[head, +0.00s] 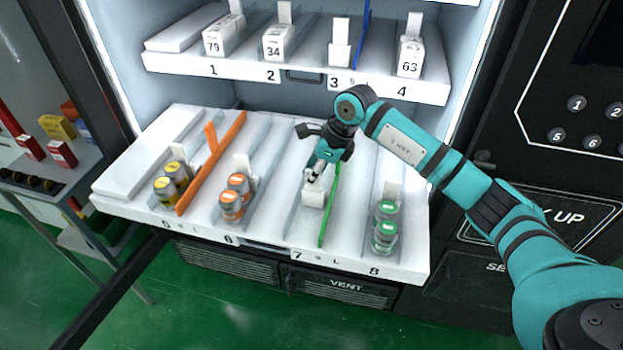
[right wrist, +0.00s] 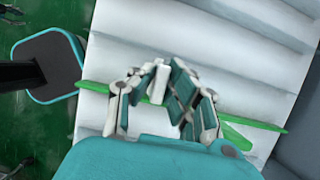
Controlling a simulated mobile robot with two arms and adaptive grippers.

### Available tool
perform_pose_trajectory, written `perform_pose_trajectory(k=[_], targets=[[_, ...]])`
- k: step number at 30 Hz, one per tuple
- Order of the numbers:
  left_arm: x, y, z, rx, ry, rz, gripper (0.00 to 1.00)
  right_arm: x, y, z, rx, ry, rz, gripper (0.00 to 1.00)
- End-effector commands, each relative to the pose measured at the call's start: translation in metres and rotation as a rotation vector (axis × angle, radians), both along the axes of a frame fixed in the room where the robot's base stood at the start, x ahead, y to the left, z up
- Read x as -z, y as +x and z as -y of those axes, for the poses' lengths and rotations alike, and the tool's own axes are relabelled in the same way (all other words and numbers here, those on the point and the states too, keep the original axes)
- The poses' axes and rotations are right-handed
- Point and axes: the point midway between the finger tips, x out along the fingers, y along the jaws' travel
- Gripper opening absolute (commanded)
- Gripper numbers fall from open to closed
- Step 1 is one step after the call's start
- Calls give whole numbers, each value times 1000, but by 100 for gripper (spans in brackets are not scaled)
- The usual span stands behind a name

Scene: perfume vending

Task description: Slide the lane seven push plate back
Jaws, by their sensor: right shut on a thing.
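The white lane seven push plate (head: 314,197) stands in lane seven of the lower shelf (head: 350,255), left of a green divider (head: 329,215). My right gripper (head: 313,178) reaches down from the upper right and is shut on the plate's upper part, which the fingers partly hide. In the right wrist view, the fingers (right wrist: 164,88) close around the white plate (right wrist: 160,80), beside the green divider (right wrist: 97,87). No bottles show in lane seven in front of the plate. My left gripper is not in view.
Yellow-capped bottles (head: 171,182) stand in lane five beside an orange divider (head: 211,163). Orange-capped bottles (head: 234,197) stand in lane six, green-capped bottles (head: 385,228) in lane eight. The upper shelf (head: 300,73) with white boxes hangs above and behind my right gripper.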

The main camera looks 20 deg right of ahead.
Motion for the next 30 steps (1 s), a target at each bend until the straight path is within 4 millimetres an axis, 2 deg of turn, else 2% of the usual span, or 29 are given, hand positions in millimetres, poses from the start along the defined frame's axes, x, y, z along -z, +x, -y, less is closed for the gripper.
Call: perform_pose_trajectory(k=[2, 3, 7, 15, 19, 30], targets=[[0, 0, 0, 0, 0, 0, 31, -1, 0, 0, 1, 2, 1, 0], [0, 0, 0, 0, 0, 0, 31, -1, 0, 0, 1, 2, 1, 17], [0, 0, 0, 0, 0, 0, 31, 0, 0, 0, 0, 1, 1, 34], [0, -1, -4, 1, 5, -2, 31, -1, 0, 0, 0, 1, 1, 35], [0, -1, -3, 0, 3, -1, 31, -10, -2, 3, 1, 1, 3, 35], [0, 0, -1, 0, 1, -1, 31, -79, -18, 28, 2, -1, 4, 35]])
